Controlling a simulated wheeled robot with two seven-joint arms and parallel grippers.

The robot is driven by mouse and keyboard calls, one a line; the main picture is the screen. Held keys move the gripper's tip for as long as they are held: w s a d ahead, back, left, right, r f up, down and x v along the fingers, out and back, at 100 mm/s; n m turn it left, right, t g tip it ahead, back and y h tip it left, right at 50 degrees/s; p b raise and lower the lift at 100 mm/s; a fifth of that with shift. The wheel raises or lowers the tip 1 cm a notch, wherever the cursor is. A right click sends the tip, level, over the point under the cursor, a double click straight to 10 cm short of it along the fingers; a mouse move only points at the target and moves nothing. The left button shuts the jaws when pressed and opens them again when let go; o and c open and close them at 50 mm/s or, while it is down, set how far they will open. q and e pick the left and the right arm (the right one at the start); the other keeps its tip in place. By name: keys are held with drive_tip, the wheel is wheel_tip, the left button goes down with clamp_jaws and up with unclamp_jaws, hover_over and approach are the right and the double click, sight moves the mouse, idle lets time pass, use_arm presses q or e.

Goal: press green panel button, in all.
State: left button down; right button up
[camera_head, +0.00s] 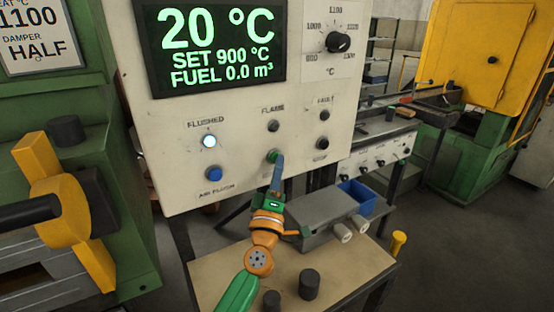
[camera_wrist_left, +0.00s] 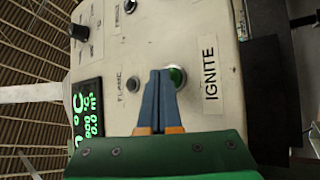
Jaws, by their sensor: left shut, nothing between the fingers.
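The green button (camera_head: 273,155) sits on the cream control panel (camera_head: 240,135), under the dark FLAME lamp. In the left wrist view the green button (camera_wrist_left: 177,76) has a pale ring and stands beside the label IGNITE. My left gripper (camera_head: 278,162) is shut and empty, its blue fingertips in front of the button and partly covering it. In the left wrist view the shut fingertips (camera_wrist_left: 160,74) overlap the button's edge; I cannot tell whether they touch it. My right gripper is not in view.
The panel also has a blue button (camera_head: 213,174), a lit FLUSHED lamp (camera_head: 209,141), a black button (camera_head: 321,143) and a dial (camera_head: 338,42). The display (camera_head: 212,46) reads 20 °C. A bench (camera_head: 340,262) with dark cylinders stands below. A green furnace (camera_head: 70,130) stands left.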

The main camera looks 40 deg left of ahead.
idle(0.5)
use_arm(q)
drive_tip(key=shift+s+d, duration=0.3)
drive_tip(key=shift+d, duration=0.3)
drive_tip(key=shift+p, duration=0.3)
drive_tip(key=d, duration=0.1)
drive_tip(key=s+d, duration=0.1)
drive_tip(key=d, duration=0.1)
drive_tip(key=s+d+p, duration=0.1)
drive_tip(key=shift+d, duration=0.3)
idle(0.3)
